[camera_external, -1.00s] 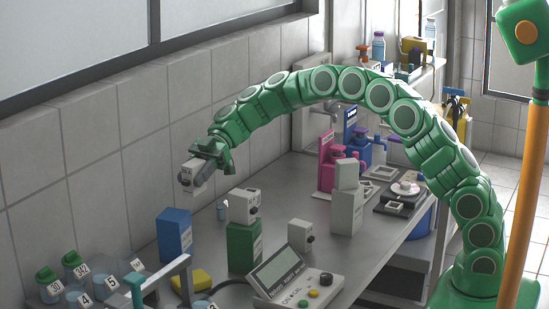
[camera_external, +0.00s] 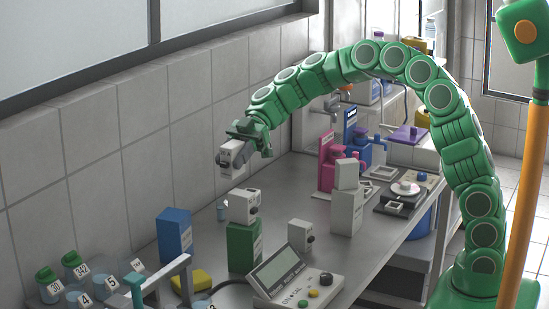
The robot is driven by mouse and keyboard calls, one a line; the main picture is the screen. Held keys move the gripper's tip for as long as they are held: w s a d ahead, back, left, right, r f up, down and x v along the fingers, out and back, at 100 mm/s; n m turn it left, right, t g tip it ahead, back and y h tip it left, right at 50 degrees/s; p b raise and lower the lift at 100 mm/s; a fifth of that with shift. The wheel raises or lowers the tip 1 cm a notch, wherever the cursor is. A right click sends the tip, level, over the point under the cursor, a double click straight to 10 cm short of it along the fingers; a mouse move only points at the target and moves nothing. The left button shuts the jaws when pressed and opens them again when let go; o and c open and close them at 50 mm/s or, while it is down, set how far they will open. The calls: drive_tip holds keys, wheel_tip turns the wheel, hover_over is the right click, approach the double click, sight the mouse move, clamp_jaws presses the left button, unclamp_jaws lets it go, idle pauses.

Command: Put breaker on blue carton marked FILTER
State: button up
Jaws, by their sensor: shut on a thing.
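My gripper (camera_external: 248,141) is shut on a small grey-white breaker (camera_external: 231,157) and holds it in the air, above and behind the green carton. A blue carton (camera_external: 174,233) stands upright on the bench by the tiled wall, below and to the left of my gripper. Its label is too small to read. A similar grey-white breaker (camera_external: 243,206) sits on top of a green carton (camera_external: 243,246). Another one (camera_external: 301,236) stands on the bench to the right of the green carton.
A white carton (camera_external: 346,212) with a lighter block on top stands farther right. A grey display unit (camera_external: 289,280) and a yellow object (camera_external: 193,281) lie in front. Numbered jars (camera_external: 77,267) fill the front left. Pink and blue dispensers (camera_external: 329,164) stand at the back.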

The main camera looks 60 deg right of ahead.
drive_tip(key=shift+w+r, duration=0.2)
drive_tip(key=shift+w, duration=0.15)
drive_tip(key=w, duration=0.2)
hover_over(174, 213)
drive_tip(key=shift+s+f, duration=0.2)
drive_tip(key=shift+f, duration=4.7)
drive_tip(key=shift+w+a+f, duration=0.1)
drive_tip(key=shift+w+f, duration=0.05)
drive_tip(key=shift+f, duration=1.4)
drive_tip(key=shift+f, duration=0.15)
drive_tip(key=o, duration=1.2)
